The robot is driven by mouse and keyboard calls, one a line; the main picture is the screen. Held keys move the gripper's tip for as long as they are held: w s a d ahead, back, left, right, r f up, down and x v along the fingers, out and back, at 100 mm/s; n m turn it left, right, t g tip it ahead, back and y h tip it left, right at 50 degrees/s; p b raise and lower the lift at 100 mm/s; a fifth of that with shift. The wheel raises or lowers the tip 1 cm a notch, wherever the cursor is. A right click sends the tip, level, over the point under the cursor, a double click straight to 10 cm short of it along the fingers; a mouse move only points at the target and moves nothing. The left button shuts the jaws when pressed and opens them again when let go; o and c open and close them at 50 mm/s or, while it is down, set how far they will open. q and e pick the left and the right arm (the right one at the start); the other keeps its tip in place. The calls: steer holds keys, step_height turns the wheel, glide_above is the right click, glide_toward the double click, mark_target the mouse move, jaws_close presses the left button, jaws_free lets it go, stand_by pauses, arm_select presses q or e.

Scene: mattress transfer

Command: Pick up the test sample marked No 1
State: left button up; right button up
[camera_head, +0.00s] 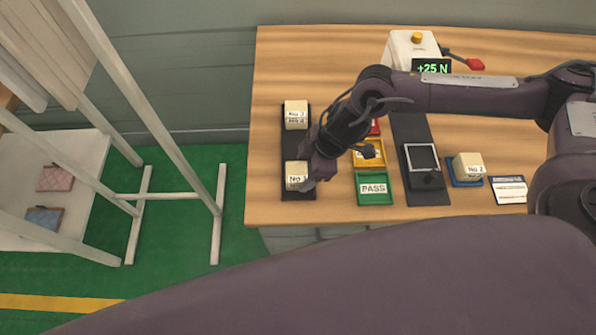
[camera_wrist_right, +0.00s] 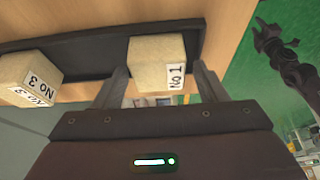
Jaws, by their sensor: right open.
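The test sample marked No 1 (camera_head: 294,172) is a cream block on the near end of a dark tray (camera_head: 284,140) at the table's left. My right gripper (camera_head: 309,183) is at its right side in the head view and partly covers it. In the right wrist view, the No 1 block (camera_wrist_right: 152,50) shows ahead of the open right gripper (camera_wrist_right: 159,72), roughly between its two fingertips. I cannot tell if the fingers touch it. My left gripper (camera_wrist_right: 276,40) shows small in the right wrist view, over the green floor; its jaws are unclear.
The No 3 block (camera_head: 296,113) stands at the tray's far end. Coloured trays, including a green PASS tray (camera_head: 374,197), lie right of the gripper. The No 2 block (camera_head: 468,165) and a force gauge reading +25 N (camera_head: 432,66) are farther right. A white rack (camera_head: 140,200) stands left.

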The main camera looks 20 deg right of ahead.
steer(key=shift+x, duration=1.15)
steer(key=shift+w+a+f, duration=0.1)
steer(key=shift+w+f, duration=0.1)
steer(key=shift+w, duration=0.05)
steer(key=c, duration=0.6)
arm_select(q)
steer(key=shift+w+d+r, duration=0.1)
steer(key=shift+w+r, duration=0.15)
steer(key=shift+w, duration=0.65)
arm_select(e)
steer(key=shift+c, duration=0.7)
steer(key=shift+r, duration=0.15)
